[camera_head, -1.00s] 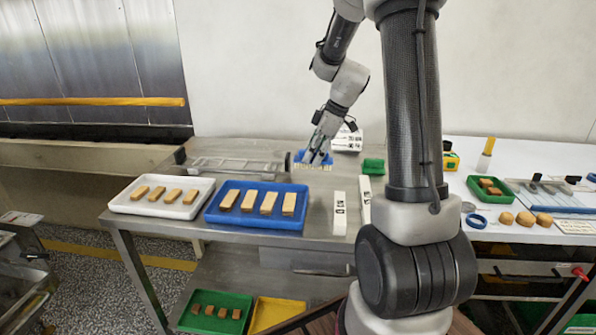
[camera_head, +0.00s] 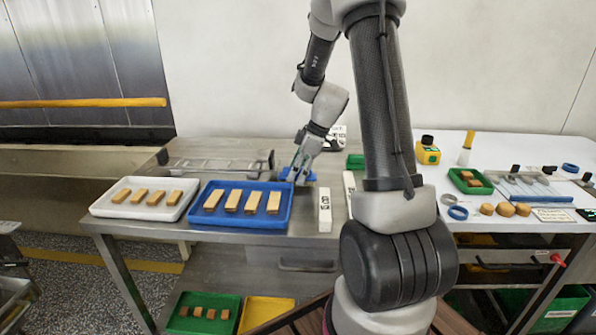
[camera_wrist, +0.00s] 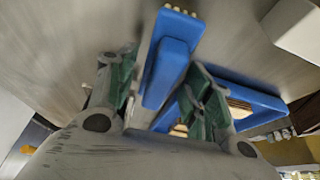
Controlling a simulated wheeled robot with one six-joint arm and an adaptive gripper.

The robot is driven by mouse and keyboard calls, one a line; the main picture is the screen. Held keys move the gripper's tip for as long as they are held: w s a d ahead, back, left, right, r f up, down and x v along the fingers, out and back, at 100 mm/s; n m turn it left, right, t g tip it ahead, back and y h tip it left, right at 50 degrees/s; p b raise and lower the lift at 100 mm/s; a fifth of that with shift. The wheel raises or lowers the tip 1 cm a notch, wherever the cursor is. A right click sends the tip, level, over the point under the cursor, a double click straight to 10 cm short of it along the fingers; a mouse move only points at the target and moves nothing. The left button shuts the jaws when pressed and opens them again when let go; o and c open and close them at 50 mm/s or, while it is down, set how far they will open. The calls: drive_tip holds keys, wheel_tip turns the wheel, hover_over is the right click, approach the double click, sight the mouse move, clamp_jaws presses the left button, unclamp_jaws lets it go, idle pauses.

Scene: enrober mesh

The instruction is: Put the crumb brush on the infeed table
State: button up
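The crumb brush is a blue block with pale bristle tips. In the wrist view the brush (camera_wrist: 168,72) lies between my two fingers, with gaps of table showing on both sides. In the head view the brush (camera_head: 308,178) is low at the steel infeed table (camera_head: 225,232), just behind the blue tray's right end and partly hidden by my gripper (camera_head: 299,170). My gripper is also in the wrist view (camera_wrist: 165,100), its green-padded fingers spread around the brush. The brush looks to be on or very close to the tabletop; exact contact cannot be told.
A blue tray (camera_head: 207,217) and a white tray (camera_head: 96,207) hold bars at the table's front. A white block (camera_head: 324,211) stands right of the brush. A metal frame (camera_head: 215,167) lies behind. The right-hand white table (camera_head: 475,222) holds several small items.

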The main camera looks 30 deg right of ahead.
drive_tip(key=v, duration=1.2)
drive_tip(key=s+a+r+m+h, duration=0.1)
drive_tip(key=s+a+r+m, duration=0.1)
drive_tip(key=s+a+r, duration=0.3)
drive_tip(key=s+a+r+m+h, duration=0.1)
drive_tip(key=s+a+r+m, duration=0.15)
drive_tip(key=s, duration=0.35)
drive_tip(key=s+a+m+t+h, duration=0.1)
drive_tip(key=s+m, duration=0.5)
drive_tip(key=s, duration=0.7)
drive_tip(key=shift+s+r+m+t+h, duration=0.2)
drive_tip(key=shift+r+m+t+h, duration=0.15)
drive_tip(key=shift+t, duration=0.15)
drive_tip(key=shift+a, duration=0.15)
